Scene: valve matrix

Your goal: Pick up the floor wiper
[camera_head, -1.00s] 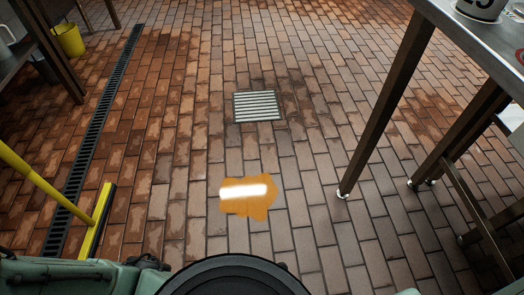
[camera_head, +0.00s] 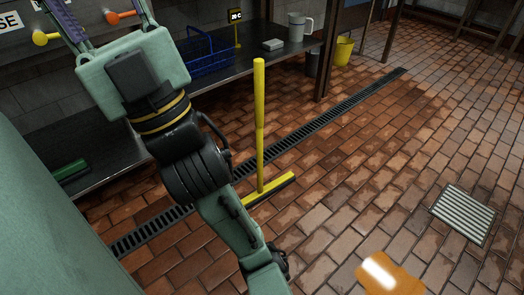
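The floor wiper (camera_head: 260,120) stands on the tiled floor in the middle of the head view. Its long yellow handle is nearly upright, and its yellow head with a dark edge lies flat on the floor beside the drain channel. Part of the head's left end is near or behind my arm in the picture. My arm links cross the left half of the view, to the left of the wiper and in front of the workbench. Nothing of mine visibly holds the wiper.
A long metal workbench (camera_head: 130,150) with a blue basket (camera_head: 208,55) runs behind the wiper. A yellow bucket (camera_head: 343,49) stands beyond it. A slotted drain channel (camera_head: 330,118) crosses the floor.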

